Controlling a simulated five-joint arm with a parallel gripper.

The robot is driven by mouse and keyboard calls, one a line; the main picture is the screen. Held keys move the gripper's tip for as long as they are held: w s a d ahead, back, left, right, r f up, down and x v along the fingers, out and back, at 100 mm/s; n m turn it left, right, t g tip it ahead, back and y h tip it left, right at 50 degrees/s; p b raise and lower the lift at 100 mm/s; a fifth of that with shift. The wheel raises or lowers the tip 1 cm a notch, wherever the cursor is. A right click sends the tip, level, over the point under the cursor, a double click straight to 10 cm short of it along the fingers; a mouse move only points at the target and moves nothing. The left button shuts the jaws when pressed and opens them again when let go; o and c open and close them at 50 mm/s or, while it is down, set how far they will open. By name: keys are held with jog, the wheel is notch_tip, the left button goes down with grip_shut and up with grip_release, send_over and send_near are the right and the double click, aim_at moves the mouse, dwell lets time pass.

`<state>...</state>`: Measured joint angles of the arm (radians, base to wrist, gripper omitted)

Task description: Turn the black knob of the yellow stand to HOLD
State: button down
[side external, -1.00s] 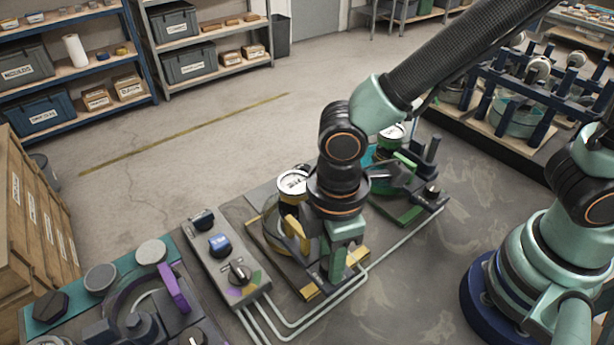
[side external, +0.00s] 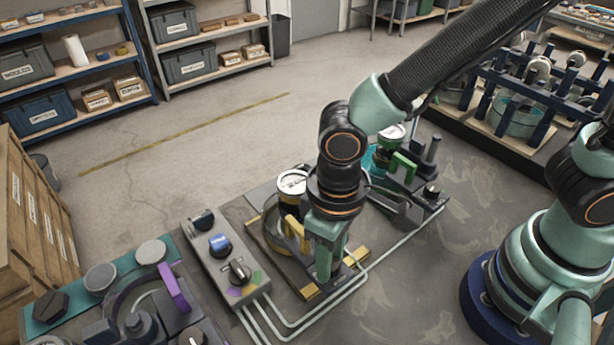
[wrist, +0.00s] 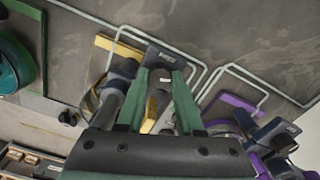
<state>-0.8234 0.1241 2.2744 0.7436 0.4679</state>
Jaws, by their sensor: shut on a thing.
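The yellow stand (side external: 360,256) is a dark base with yellow strips, a yellow upright part and a can behind my gripper. It also shows in the wrist view, with a yellow strip (wrist: 118,46) left of my fingers. My gripper (side external: 324,278) points down at the stand's front end, its jaws shut on the black knob. In the wrist view the green fingertips (wrist: 163,72) are on either side of a dark part beside a small pale label (wrist: 167,57). The knob is mostly hidden; its pointer and the HOLD mark cannot be read.
A grey box (side external: 230,265) with several knobs stands left of the yellow stand. A purple stand (side external: 172,288) is at the lower left, and a green stand (side external: 403,166) is behind to the right. Pale pipes (side external: 330,310) run along the table in front.

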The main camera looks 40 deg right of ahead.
jog(key=shift+m, duration=0.6)
jog(key=c, duration=0.8)
grip_release()
jog(key=shift+c, duration=0.2)
jog(key=shift+r, duration=0.1)
notch_tip(320, 180, up, 12)
jog(key=w+d+r+m+t, duration=0.1)
jog(key=w+d+t, duration=0.1)
jog(key=d, duration=0.9)
jog(key=w+d+r+m+t, duration=0.1)
jog(key=w+d, duration=0.4)
jog(key=d, duration=0.7)
jog(key=r+t, duration=0.1)
jog(key=t, duration=0.1)
jog(key=shift+d+m+t, duration=0.15)
jog(key=shift+m+t, duration=0.15)
jog(key=shift+m, duration=0.1)
